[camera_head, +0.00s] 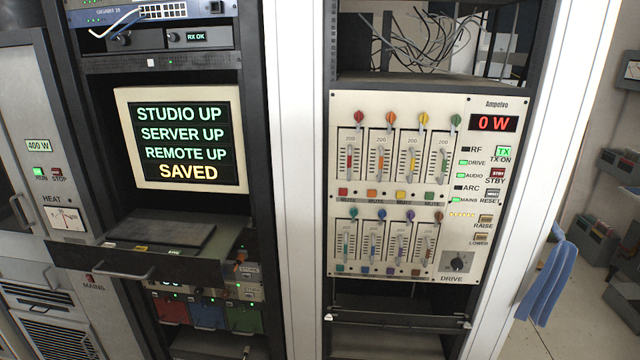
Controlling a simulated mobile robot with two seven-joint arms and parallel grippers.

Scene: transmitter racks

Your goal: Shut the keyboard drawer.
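The keyboard drawer (140,265) is pulled out of the left rack, below a cream-framed monitor. Its front panel is dark and carries a pale bar handle. A dark flat keyboard or closed laptop (160,236) lies on the drawer's tray. The drawer hides part of what lies under it in the rack. Neither of my grippers shows in the head view.
The monitor (184,139) reads STUDIO UP, SERVER UP, REMOTE UP, SAVED. Red, blue and green modules (208,313) sit below the drawer. A fader panel (400,185) fills the right rack. A blue cloth (548,283) hangs at right, beside open floor.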

